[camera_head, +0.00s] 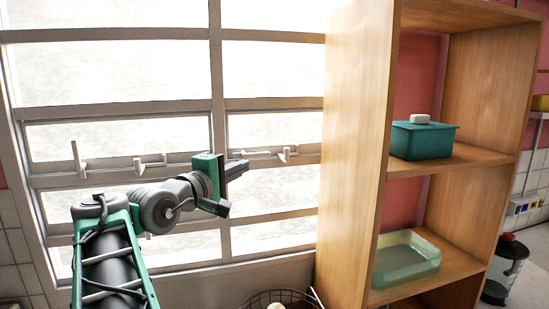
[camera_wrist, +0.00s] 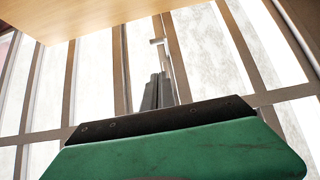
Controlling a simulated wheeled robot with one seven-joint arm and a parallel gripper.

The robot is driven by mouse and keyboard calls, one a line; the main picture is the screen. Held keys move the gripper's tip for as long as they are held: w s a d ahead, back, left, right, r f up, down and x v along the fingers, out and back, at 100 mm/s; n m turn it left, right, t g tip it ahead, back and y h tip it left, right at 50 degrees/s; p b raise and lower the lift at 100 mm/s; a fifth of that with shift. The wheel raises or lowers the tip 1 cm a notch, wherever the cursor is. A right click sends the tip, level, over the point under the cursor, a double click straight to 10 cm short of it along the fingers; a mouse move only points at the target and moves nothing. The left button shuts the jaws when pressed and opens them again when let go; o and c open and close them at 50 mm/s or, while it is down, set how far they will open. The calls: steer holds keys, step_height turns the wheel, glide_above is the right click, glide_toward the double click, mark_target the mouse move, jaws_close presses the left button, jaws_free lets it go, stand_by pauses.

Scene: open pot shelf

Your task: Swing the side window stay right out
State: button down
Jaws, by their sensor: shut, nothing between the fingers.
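A white window stay (camera_head: 262,154) lies along a horizontal bar of the right-hand window column, with a small upright catch (camera_head: 285,154) near its right end. A second white stay (camera_head: 120,166) with an upright piece is on the left column. I cannot tell for certain which one is the side stay. My gripper (camera_head: 246,166) is at the left end of the right stay, pointing right along the window. In the wrist view its dark fingers (camera_wrist: 158,78) are together and empty. A white stay part (camera_wrist: 158,42) shows just beyond the tips. Whether they touch is unclear.
A tall wooden shelf (camera_head: 352,140) stands right of the window and also shows in the wrist view (camera_wrist: 75,15). It holds a teal lidded box (camera_head: 423,140) and a pale green glass dish (camera_head: 405,262). A wire basket (camera_head: 262,298) sits below the window.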

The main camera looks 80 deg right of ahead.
steer(key=s+p+x, duration=0.2)
steer(key=p+x, duration=0.2)
steer(key=x, duration=0.8)
steer(key=shift+s, duration=0.25)
steer(key=shift+a+f+n+t, duration=0.1)
steer(key=shift+a+n+t, duration=0.05)
steer(key=shift+n+t, duration=0.2)
